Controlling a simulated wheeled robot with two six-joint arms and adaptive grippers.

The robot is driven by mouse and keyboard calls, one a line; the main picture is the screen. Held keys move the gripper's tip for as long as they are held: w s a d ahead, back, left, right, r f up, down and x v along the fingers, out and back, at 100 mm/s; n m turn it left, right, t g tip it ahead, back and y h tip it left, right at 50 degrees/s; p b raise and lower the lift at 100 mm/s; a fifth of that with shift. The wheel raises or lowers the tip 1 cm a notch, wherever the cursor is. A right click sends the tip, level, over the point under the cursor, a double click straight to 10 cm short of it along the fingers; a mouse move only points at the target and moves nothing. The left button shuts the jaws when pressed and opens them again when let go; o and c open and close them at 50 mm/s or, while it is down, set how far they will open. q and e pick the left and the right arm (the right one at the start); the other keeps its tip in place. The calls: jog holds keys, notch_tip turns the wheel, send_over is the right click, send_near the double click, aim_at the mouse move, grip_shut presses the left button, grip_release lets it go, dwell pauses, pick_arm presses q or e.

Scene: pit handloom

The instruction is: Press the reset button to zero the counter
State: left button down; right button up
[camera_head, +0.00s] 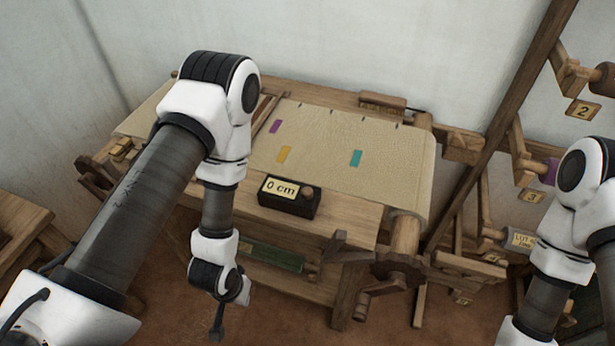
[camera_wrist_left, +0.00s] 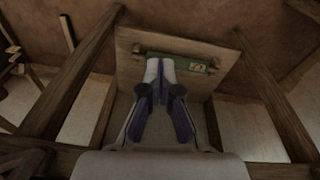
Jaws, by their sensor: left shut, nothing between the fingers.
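The counter (camera_head: 284,197) is a small dark box on the front edge of the loom bench, and its display reads "0 cm". A round brown button (camera_head: 308,191) sits on the box to the right of the display. My left gripper (camera_head: 217,333) hangs low in front of the bench, below and to the left of the counter, apart from it. In the left wrist view its fingers (camera_wrist_left: 160,72) are together with nothing between them. My right arm comes in at the right edge, and its gripper is out of the picture.
The loom (camera_head: 335,213) carries pale cloth (camera_head: 340,140) with purple, yellow and teal patches. A toothed wheel with a crank (camera_head: 395,270) stands at its front right. A rack with numbered tags (camera_head: 582,111) is at the right. A green item (camera_head: 270,257) lies on a low shelf, also in the left wrist view (camera_wrist_left: 192,64).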

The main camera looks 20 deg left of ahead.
pick_arm(q)
jog(key=w+d+r+n+t+h+p, duration=0.1)
jog(key=w+d+r+t+p, duration=0.15)
jog(key=w+r+p, duration=0.65)
jog(key=w+d+r+n+t+p, duration=0.1)
jog(key=w+d+r+t+p, duration=0.15)
jog(key=w+r, duration=0.65)
notch_tip(320, 180, up, 13)
jog(key=n+t+h+p, duration=0.2)
jog(key=p, duration=0.3)
send_over(305, 192)
jog(key=shift+f, duration=0.2)
pick_arm(e)
notch_tip(305, 192, up, 20)
jog(key=shift+s+d+f, duration=0.15)
jog(key=shift+d+f, duration=0.05)
pick_arm(q)
jog(key=shift+f, duration=0.1)
notch_tip(305, 192, down, 8)
jog(key=b, duration=0.6)
jog(key=shift+f+b, duration=0.35)
jog(key=shift+b, duration=0.15)
pick_arm(e)
notch_tip(305, 192, down, 7)
jog(key=shift+f, duration=0.15)
pick_arm(q)
jog(key=shift+f, duration=0.1)
pick_arm(e)
jog(key=shift+f, duration=0.1)
